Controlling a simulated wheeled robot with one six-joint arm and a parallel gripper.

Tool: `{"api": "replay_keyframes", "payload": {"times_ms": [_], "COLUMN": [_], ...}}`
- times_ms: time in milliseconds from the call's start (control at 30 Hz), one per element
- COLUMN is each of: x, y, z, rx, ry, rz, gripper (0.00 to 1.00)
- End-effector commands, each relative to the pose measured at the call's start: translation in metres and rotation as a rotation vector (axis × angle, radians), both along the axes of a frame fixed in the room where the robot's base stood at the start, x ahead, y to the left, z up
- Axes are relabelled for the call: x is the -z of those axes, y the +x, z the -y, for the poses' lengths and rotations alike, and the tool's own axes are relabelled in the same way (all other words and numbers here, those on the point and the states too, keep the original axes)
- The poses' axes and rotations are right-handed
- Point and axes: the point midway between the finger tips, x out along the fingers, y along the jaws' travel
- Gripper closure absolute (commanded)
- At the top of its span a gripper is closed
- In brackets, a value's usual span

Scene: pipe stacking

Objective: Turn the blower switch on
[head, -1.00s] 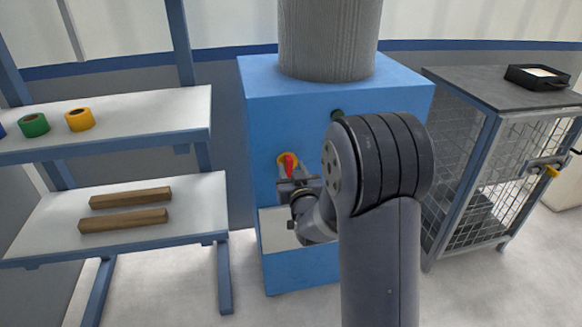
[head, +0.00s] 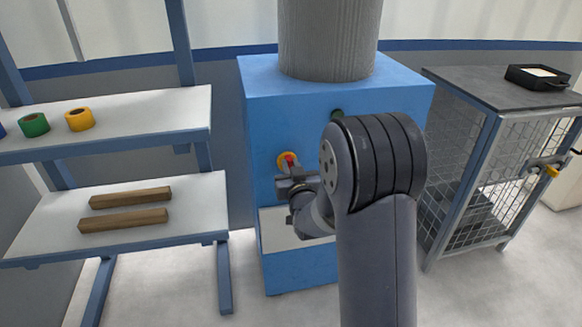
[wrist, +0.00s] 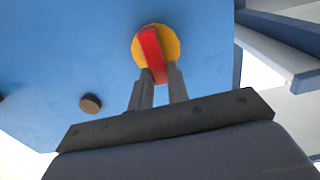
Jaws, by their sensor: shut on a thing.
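The blower is a blue box (head: 340,95) with a thick grey pipe on top. Its switch, a red handle on a yellow round plate, is on the front face (head: 287,158). In the wrist view the red handle (wrist: 152,50) lies across the yellow disc (wrist: 172,48), slightly tilted from the picture's vertical. My gripper (wrist: 158,82) is at the switch, its two fingers shut on the lower end of the red handle. In the head view my gripper (head: 291,172) covers part of the switch.
A dark round button (wrist: 90,103) is on the blue face beside the switch. A shelf (head: 150,110) with tape rolls and wooden bars stands left. A mesh cage (head: 465,180) with a black tray (head: 537,77) on top stands right.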

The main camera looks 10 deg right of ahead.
Motion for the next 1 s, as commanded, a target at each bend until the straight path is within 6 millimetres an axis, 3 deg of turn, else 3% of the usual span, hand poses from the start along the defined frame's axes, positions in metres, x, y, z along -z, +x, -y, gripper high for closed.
{"api": "replay_keyframes", "payload": {"times_ms": [467, 1000], "x": [0.003, 0.007], "y": [0.0, 0.0], "z": [0.002, 0.01], "rx": [0.0, -0.001], "ry": [0.1, 0.573], "rz": [0.003, 0.004], "gripper": [1.0, 1.0]}}
